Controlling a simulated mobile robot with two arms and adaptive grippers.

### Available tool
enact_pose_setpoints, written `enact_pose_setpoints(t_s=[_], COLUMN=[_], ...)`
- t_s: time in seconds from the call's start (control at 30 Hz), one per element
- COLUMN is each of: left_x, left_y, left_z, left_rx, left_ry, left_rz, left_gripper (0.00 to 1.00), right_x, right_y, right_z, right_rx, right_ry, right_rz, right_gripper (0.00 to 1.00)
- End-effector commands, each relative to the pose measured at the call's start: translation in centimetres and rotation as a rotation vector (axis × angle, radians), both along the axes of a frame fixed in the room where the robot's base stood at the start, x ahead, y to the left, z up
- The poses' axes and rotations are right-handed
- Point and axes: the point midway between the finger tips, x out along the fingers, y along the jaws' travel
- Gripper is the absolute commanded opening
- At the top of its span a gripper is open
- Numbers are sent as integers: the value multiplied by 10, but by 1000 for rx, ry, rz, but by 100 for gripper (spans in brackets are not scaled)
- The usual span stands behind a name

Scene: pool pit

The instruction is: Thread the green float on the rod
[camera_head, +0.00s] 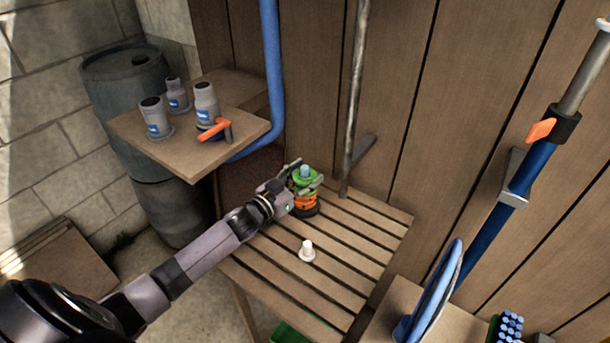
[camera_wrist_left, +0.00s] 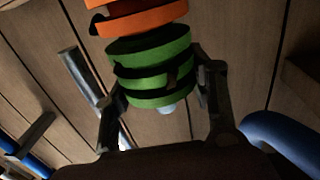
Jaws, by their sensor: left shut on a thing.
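The green float (camera_head: 303,182) is between the fingers of my left gripper (camera_head: 304,184), above the slatted table (camera_head: 345,247). In the left wrist view my left gripper (camera_wrist_left: 157,80) has a finger on each side of the green float (camera_wrist_left: 150,70) and is shut on it. The light blue tip of the rod (camera_head: 305,171) sticks out above the green float; it also shows in the wrist view (camera_wrist_left: 167,109). Orange floats (camera_head: 305,203) are stacked directly below the green one, and they hide the rod's lower part. My right gripper is not in view.
A white stopper (camera_head: 307,252) stands on the slats in front of the stack. A metal pipe (camera_head: 354,100) rises behind the table. A wooden shelf (camera_head: 192,158) with grey containers is at the left, beside a blue pipe (camera_head: 273,70). A blue pole (camera_head: 500,220) stands right.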

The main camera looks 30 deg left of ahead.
Motion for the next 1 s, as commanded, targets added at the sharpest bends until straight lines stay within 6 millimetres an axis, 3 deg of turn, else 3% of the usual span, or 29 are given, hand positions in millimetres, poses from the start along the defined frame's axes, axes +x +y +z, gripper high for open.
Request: enact_pose_setpoints(t_s=[0.07, 0.1, 0.4, 0.67, 1.0], left_x=[0, 0, 0, 0, 0], left_y=[0, 0, 0, 0, 0], left_z=[0, 0, 0, 0, 0], left_rx=[0, 0, 0, 0, 0], left_ry=[-1, -1, 0, 0, 0], left_rz=[0, 0, 0, 0, 0], left_gripper=[23, 53, 73, 75, 94], right_x=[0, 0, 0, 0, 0], right_y=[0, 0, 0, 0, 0], right_z=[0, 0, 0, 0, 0], right_rx=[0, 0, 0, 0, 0], right_ry=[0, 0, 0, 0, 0], right_rz=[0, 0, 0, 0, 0], right_gripper=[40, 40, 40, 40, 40])
